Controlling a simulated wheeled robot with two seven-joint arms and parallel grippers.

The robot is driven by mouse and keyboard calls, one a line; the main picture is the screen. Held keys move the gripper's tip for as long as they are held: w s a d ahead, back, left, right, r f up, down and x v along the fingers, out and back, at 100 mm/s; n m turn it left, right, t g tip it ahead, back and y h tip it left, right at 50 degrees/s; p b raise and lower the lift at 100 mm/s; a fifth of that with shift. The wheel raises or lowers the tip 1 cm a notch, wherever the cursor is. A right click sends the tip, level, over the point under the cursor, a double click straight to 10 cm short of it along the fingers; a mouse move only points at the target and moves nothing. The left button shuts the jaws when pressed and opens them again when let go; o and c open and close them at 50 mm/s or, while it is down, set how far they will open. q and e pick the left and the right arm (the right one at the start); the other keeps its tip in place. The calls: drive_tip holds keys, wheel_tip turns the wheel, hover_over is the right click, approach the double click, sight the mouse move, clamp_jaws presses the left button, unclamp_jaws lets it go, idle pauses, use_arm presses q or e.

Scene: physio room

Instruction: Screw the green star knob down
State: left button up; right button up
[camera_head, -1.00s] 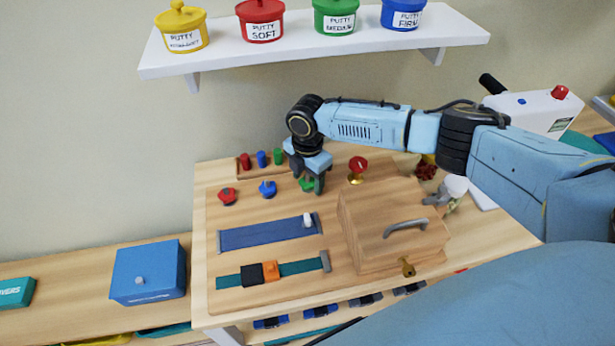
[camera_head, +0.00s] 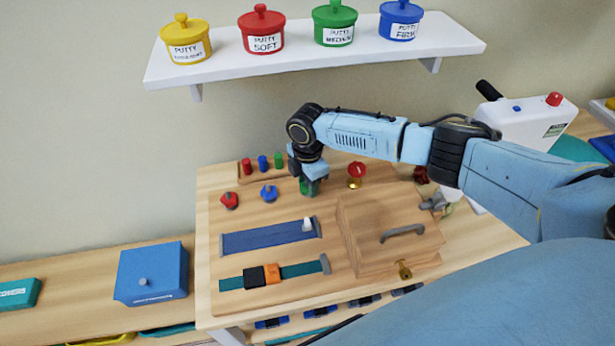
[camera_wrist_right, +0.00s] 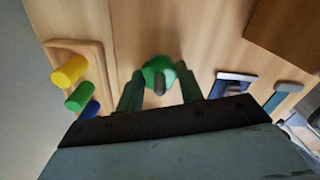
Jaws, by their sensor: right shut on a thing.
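The green star knob (camera_head: 304,188) sits on the wooden board, in line with a red knob (camera_head: 229,200) and a blue knob (camera_head: 269,192). My right gripper (camera_head: 309,189) points down over it and hides much of it in the head view. In the wrist view the green star knob (camera_wrist_right: 157,70) lies between the two fingertips of my right gripper (camera_wrist_right: 160,82), with a grey stud end at its middle. The right gripper is shut on the knob. My left gripper is not in view.
Coloured pegs (camera_head: 262,163) stand in a holder just behind the knobs. A red-topped brass piece (camera_head: 356,174) and a wooden box with a grey handle (camera_head: 388,255) are close on the right. A blue strip (camera_head: 262,237) lies in front. The putty shelf (camera_head: 310,58) hangs above.

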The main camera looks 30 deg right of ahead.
drive_tip(key=m+p, duration=0.4)
drive_tip(key=m, duration=0.1)
drive_tip(key=shift+r+m, duration=0.15)
drive_tip(key=shift+m, duration=0.15)
drive_tip(key=m+p, duration=0.3)
drive_tip(key=m, duration=0.2)
drive_tip(key=m+p, duration=0.2)
drive_tip(key=m, duration=0.4)
drive_tip(key=shift+w, duration=0.1)
drive_tip(key=m+p, duration=0.1)
drive_tip(key=m, duration=0.4)
drive_tip(key=shift+w+p, duration=0.15)
drive_tip(key=shift+p, duration=0.2)
drive_tip(key=shift+r+m, duration=0.1)
drive_tip(key=shift+m, duration=0.2)
drive_tip(key=o, duration=1)
drive_tip(key=shift+s, duration=0.2)
